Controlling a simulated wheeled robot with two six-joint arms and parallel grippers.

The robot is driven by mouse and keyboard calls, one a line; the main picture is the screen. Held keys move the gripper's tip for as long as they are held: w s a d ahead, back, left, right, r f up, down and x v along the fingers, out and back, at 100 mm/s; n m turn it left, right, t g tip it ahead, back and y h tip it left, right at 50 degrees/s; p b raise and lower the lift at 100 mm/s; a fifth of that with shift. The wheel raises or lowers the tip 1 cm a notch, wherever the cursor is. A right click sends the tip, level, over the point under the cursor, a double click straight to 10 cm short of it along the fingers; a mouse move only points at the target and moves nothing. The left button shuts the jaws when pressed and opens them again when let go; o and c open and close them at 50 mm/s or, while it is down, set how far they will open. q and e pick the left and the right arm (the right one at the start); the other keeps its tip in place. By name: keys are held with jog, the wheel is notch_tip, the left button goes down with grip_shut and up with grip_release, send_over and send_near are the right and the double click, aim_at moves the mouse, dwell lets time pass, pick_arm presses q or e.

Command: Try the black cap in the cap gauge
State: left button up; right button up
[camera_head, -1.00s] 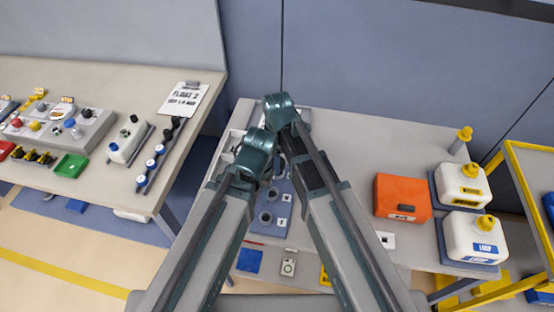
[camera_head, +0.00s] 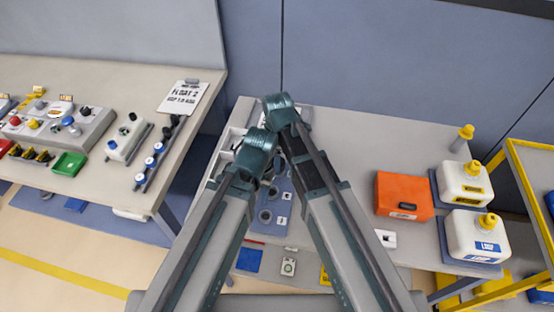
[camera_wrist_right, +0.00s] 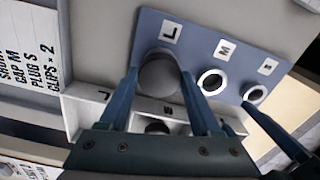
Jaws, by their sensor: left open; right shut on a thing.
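The cap gauge (camera_wrist_right: 226,58) is a blue plate with round openings labelled L, M and S; it also shows in the head view (camera_head: 266,225), partly hidden by my arms. My right gripper (camera_wrist_right: 160,82) is shut on the black cap (camera_wrist_right: 159,73), a round dark grey piece. The cap is at the L opening and covers it; how deep it sits I cannot tell. The M and S openings are empty. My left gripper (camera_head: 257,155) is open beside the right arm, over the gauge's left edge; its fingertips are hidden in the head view.
A white tray (camera_wrist_right: 85,105) with labelled compartments adjoins the gauge; a dark round part lies in one. An orange box (camera_head: 403,195) and two white jugs (camera_head: 465,183) stand at the right of the table. The table's back middle is clear. A second bench (camera_head: 110,85) is at left.

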pick_arm(q)
jog(key=shift+f+b, duration=0.65)
jog(key=shift+f, duration=0.1)
pick_arm(e)
jog(key=shift+f, duration=0.75)
jog(key=o, duration=1.5)
pick_arm(q)
jog(key=shift+r, duration=0.2)
pick_arm(e)
jog(key=shift+o, duration=0.2)
jog(key=shift+r, duration=0.2)
pick_arm(q)
notch_tip(320, 180, up, 14)
jog(key=p, duration=1.4)
jog(key=shift+f, duration=0.2)
pick_arm(e)
notch_tip(320, 180, up, 14)
jog(key=shift+f, duration=0.2)
